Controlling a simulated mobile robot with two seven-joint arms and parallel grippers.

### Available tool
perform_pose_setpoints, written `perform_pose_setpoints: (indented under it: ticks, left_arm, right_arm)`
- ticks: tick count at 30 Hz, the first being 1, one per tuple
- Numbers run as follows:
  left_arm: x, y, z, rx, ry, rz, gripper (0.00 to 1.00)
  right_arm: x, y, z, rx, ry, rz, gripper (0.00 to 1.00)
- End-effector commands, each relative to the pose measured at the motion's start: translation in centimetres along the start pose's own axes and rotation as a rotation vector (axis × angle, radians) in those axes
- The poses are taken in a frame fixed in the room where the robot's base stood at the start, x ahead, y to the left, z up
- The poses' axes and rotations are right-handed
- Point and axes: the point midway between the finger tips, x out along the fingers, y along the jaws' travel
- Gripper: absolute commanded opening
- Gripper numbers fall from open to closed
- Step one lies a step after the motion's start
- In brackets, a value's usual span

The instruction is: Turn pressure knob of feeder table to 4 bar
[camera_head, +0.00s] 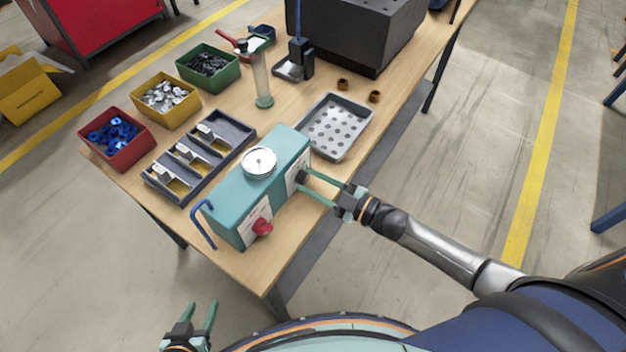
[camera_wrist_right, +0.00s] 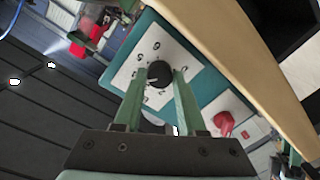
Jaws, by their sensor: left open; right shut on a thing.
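The teal feeder control box (camera_head: 232,200) stands on the wooden table, with a round white gauge (camera_head: 259,161) on top. The gauge reading is too small to tell. A black pressure knob (camera_wrist_right: 160,75) sits on a white numbered dial plate (camera_wrist_right: 150,55) on the box's side; the knob also shows in the head view (camera_head: 301,177). My right gripper (camera_head: 306,186) is shut on the knob, its green fingers on either side of it in the wrist view (camera_wrist_right: 158,84). My left gripper (camera_head: 202,314) is open and empty, low at the front, off the table.
A red knob (camera_head: 262,227) is on the same box, and a blue hex key (camera_head: 203,222) is at its left end. A grey perforated tray (camera_head: 337,127) stands behind the box. Red (camera_head: 117,139), yellow (camera_head: 166,101) and green (camera_head: 208,68) bins stand at the left.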

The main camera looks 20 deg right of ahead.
Motion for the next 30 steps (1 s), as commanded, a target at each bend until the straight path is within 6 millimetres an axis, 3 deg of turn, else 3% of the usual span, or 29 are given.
perform_pose_setpoints:
  ticks: [21,22,30]
  left_arm:
    - [-0.07,-0.04,-0.12,0.000,0.001,-0.001,0.50]
    - [-0.07,-0.04,-0.12,0.000,0.001,-0.001,0.50]
    - [-0.06,-0.05,-0.12,0.000,0.001,-0.001,0.50]
  right_arm:
    - [0.00,0.03,0.03,0.073,0.003,-0.001,0.00]
    - [0.00,0.03,0.03,0.072,0.003,-0.001,0.42]
    - [0.01,0.01,0.01,0.072,0.004,-0.001,0.70]
